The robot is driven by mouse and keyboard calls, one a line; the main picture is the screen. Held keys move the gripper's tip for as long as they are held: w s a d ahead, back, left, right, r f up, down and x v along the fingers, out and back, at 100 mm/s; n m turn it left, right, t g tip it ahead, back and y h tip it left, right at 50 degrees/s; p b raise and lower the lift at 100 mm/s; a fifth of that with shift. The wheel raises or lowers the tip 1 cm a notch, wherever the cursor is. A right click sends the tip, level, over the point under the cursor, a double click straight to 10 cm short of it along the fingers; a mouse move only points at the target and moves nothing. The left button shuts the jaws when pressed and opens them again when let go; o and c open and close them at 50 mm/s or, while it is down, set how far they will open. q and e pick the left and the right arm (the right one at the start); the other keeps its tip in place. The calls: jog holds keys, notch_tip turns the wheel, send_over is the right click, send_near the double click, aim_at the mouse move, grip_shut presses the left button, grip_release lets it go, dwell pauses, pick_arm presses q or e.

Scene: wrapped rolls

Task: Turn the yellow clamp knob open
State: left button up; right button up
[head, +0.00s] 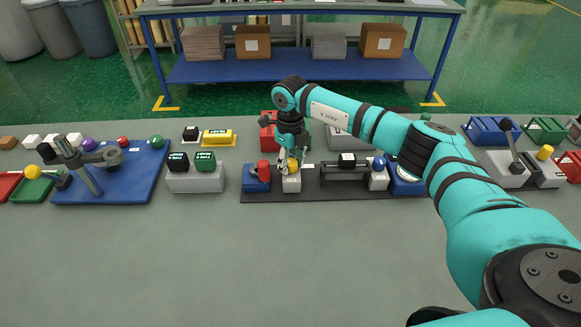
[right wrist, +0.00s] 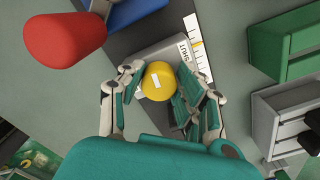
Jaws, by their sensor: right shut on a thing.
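The yellow clamp knob (right wrist: 150,88) is a round yellow piece with a white mark on top, seen in the right wrist view. It sits on a grey block (right wrist: 150,58) that carries a label reading "SHUT" beside a white scale strip (right wrist: 202,60). My right gripper (right wrist: 158,90) is shut on the knob, one finger on each side of it. In the head view the right gripper (head: 291,157) comes down over the grey block (head: 291,184), and the knob (head: 292,165) shows between the fingers. My left gripper is not in view.
A red knob (head: 263,168) on a blue block (head: 255,182) stands close left of the grip. A dark bar fixture (head: 345,178) and a blue knob (head: 379,163) stand to the right. The front of the table (head: 220,260) is clear.

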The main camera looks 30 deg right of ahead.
aim_at(291, 162)
jog(key=n+b, duration=0.3)
jog(key=n, duration=0.1)
jog(key=shift+f+n, duration=0.15)
jog(key=shift+n, duration=0.15)
jog(key=n+b, duration=0.3)
jog(key=n, duration=0.1)
jog(key=shift+a+n, duration=0.1)
jog(key=shift+n, duration=0.2)
jog(key=n+b, duration=0.2)
jog(key=n, duration=0.3)
jog(key=shift+s, duration=0.1)
jog(key=n, duration=0.1)
jog(key=n+b, duration=0.1)
jog(key=n, duration=0.3)
jog(key=shift+r, duration=0.25)
jog(key=o, duration=1.1)
jog(key=shift+s, duration=0.1)
jog(key=shift+o, duration=0.2)
notch_tip(291, 162, up, 12)
